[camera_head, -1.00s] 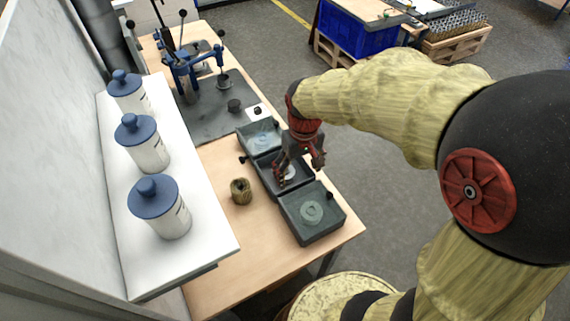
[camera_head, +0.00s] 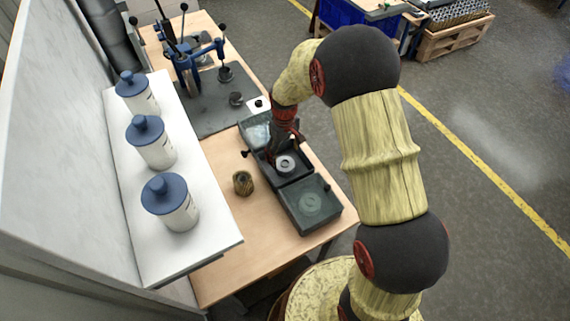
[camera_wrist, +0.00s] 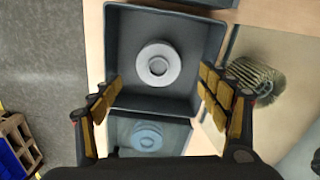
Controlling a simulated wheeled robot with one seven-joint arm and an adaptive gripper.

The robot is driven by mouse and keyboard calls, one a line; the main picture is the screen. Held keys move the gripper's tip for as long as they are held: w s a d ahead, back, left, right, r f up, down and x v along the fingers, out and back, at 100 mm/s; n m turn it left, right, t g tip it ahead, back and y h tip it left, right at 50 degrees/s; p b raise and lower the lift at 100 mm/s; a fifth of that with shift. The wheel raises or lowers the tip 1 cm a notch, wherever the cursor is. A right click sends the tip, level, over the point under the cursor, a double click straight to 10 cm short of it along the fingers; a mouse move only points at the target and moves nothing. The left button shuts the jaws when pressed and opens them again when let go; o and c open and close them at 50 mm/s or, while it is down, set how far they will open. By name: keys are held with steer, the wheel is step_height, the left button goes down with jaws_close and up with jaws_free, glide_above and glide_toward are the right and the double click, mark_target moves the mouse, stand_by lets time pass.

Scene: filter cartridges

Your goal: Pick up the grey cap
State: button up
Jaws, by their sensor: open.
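The grey cap (camera_head: 285,164) is a round, light disc with a central hole, lying flat in the open middle dark tray (camera_head: 299,180). In the wrist view, the cap (camera_wrist: 167,78) sits ahead of my gripper, between the lines of the two fingers, with the open tray (camera_wrist: 120,45) around it. My gripper (camera_head: 284,146) is over the far side of this tray, above the cap and apart from it. In the wrist view my gripper (camera_wrist: 160,92) has its yellow-padded fingers spread wide with nothing between them.
A near tray (camera_head: 330,212) and a far tray (camera_head: 246,121) adjoin, both seemingly under clear lids. A ribbed filter cartridge (camera_head: 243,183) stands left of them. Blue-lidded canisters (camera_head: 151,143) stand on a white shelf. A blue press (camera_head: 190,65) is at the back.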

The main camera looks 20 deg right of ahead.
mark_target(285, 162)
step_height(285, 162, down, 4)
steer(key=shift+w+d+f+b, duration=0.1)
steer(key=shift+w+f+b, duration=0.1)
steer(key=shift+b, duration=0.1)
steer(key=shift+c, duration=1.1)
steer(key=shift+s, duration=0.15)
steer(key=c, duration=1.1)
steer(key=shift+c, duration=0.3)
